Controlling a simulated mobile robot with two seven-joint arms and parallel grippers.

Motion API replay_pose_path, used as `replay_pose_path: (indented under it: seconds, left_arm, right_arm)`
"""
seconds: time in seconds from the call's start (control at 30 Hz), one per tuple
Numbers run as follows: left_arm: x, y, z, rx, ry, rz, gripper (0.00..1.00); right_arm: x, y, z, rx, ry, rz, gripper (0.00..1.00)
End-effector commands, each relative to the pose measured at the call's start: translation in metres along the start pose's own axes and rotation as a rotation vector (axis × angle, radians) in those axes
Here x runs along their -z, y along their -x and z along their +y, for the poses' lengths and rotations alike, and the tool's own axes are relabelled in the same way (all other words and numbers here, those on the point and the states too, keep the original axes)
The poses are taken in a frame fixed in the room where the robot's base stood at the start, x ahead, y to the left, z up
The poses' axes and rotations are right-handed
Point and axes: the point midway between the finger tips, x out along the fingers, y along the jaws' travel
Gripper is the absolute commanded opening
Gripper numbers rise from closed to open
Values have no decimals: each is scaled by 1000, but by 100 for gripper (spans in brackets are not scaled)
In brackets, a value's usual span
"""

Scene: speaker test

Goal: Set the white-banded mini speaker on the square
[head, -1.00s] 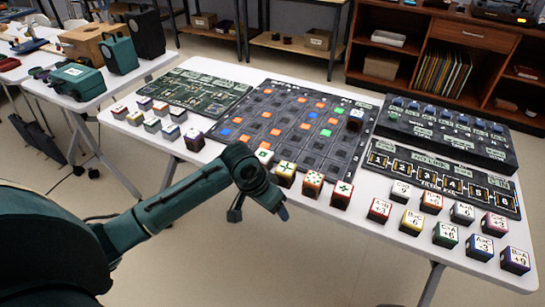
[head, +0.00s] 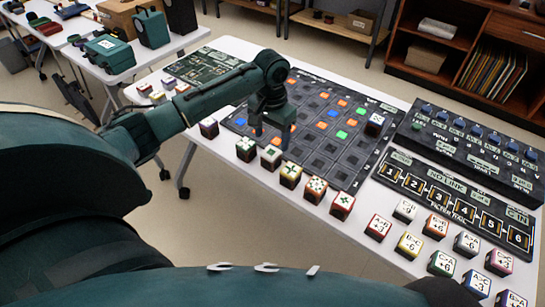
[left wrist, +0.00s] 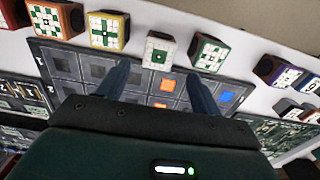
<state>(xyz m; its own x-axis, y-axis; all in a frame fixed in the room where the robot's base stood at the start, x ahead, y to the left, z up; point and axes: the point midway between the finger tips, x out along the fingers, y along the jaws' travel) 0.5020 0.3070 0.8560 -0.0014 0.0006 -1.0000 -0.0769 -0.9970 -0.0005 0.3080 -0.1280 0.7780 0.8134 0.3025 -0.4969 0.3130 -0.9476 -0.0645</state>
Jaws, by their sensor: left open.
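The white-banded mini speaker (head: 271,157) appears to be a small cube with a green mark on its white top, in the row along the board's near edge. In the left wrist view the white cube (left wrist: 160,50) lies just beyond the fingertips, lined up with the gap between them. My left gripper (head: 270,136) is open and empty, pointing down at the board's near edge behind that cube. The dark board (head: 320,168) has a grid of squares, some orange, blue or green; which square the task names I cannot tell. My right gripper does not show.
A yellow-banded cube (head: 291,174) and a green-banded cube (left wrist: 208,53) flank the white one closely. A purple cube (head: 208,127) stands further left. A numbered panel (head: 455,200) lies to the right, with lettered cubes before it. A dark cube (head: 374,124) sits on the board.

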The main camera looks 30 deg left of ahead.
Motion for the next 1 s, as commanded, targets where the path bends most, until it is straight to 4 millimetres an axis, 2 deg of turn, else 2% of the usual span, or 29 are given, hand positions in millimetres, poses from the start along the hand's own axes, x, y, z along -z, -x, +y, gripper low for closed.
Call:
replay_pose_path:
  seconds: [0.1,0.33,0.6,0.93,1.0]
  left_arm:
    - [0,-20,1,-1,0,-1,65]
    - [-2,-36,1,0,-1,0,65]
    - [-7,-74,3,-1,-2,1,65]
    - [-6,-81,2,0,-3,3,65]
    - [-6,-81,2,0,-2,3,60]
  right_arm:
    - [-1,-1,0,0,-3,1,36]
    - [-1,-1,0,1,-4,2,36]
    - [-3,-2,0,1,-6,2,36]
    - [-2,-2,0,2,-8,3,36]
    - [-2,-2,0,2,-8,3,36]
